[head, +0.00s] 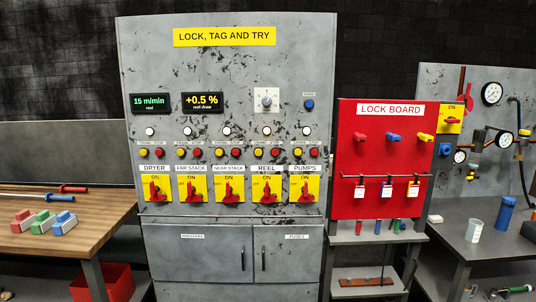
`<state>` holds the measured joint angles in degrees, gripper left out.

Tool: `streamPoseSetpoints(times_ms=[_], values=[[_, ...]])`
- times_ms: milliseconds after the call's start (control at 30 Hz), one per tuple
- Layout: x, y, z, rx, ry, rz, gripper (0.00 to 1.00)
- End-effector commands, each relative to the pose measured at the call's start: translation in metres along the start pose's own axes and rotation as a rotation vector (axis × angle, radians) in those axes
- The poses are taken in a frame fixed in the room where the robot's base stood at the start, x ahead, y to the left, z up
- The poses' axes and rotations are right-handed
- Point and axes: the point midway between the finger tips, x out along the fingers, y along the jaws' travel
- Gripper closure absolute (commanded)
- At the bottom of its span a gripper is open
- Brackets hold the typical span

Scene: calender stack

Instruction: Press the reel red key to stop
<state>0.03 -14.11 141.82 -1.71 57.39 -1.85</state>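The grey control cabinet (222,80) stands in the middle of the head view. Its REEL column has a label (268,168), a white lamp (266,131), and a small pair of keys under the lamp. The reel red key (275,152) is the right one of the pair, with a yellowish key (260,152) to its left. Below sits the reel's yellow switch plate (277,182) with a red handle (267,194). A display (150,103) reads 15 m/min in green. My gripper is not in view, and nothing covers the reel keys.
Similar columns flank the reel: NEAR STACK (229,168) left, PUMPS (304,168) right. A red lock board (345,130) stands right of the cabinet. A wooden bench (85,213) is at left, a grey bench (448,215) with a cup (474,231) at right.

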Motion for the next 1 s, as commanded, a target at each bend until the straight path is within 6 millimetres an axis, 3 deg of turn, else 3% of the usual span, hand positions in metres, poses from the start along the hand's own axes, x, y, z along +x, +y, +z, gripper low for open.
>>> streamPoseSetpoints(times_ms=[33, 100, 1000], values=[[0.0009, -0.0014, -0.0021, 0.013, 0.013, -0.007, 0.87], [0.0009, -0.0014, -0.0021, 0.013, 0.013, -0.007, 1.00], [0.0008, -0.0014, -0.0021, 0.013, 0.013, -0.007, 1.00]])
